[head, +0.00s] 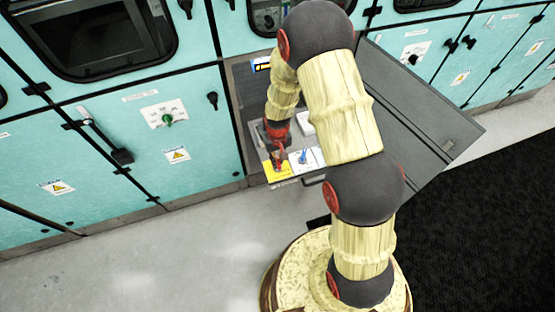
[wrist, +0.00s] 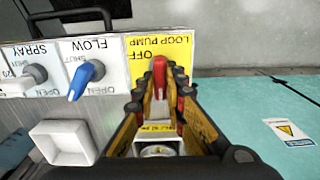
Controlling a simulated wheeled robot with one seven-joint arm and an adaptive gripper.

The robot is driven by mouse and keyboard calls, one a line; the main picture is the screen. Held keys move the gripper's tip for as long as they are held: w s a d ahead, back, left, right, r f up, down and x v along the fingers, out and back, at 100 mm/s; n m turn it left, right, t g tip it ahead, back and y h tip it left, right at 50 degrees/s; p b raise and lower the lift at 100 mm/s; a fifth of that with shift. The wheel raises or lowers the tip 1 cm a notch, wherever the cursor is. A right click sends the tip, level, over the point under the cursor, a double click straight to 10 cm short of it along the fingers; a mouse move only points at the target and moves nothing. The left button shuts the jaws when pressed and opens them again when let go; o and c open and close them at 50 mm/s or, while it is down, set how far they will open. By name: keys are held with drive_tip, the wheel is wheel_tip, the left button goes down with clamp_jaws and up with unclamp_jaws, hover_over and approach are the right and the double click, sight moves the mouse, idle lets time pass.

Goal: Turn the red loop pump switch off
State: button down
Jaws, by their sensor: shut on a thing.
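The red loop pump switch (wrist: 159,70) stands on a yellow panel (wrist: 143,48) marked LOOP PUMP and OFF in the wrist view. Its lower part is hidden between the fingers. My gripper (wrist: 162,86) is shut on the red switch, with a finger on either side of it. In the head view my gripper (head: 278,157) reaches down to the yellow panel (head: 270,176) at the front of the open cabinet. The switch is too small there to tell its position.
A blue FLOW switch (wrist: 86,79) and a grey SPRAY switch (wrist: 36,74) sit beside the yellow panel. A white square cup (wrist: 65,142) is close to my gripper. The cabinet's grey door (head: 425,105) stands open at right. Clear floor (head: 190,250) lies in front.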

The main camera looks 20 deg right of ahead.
drive_tip(key=shift+m, duration=0.3)
drive_tip(key=m, duration=0.3)
drive_tip(key=shift+m+p, duration=0.3)
drive_tip(key=shift+p, duration=0.05)
drive_tip(key=m, duration=0.4)
drive_tip(key=shift+m+p, duration=0.3)
drive_tip(key=m, duration=0.9)
drive_tip(key=shift+p, duration=0.4)
drive_tip(key=c, duration=2)
unclamp_jaws()
drive_tip(key=shift+o, duration=0.8)
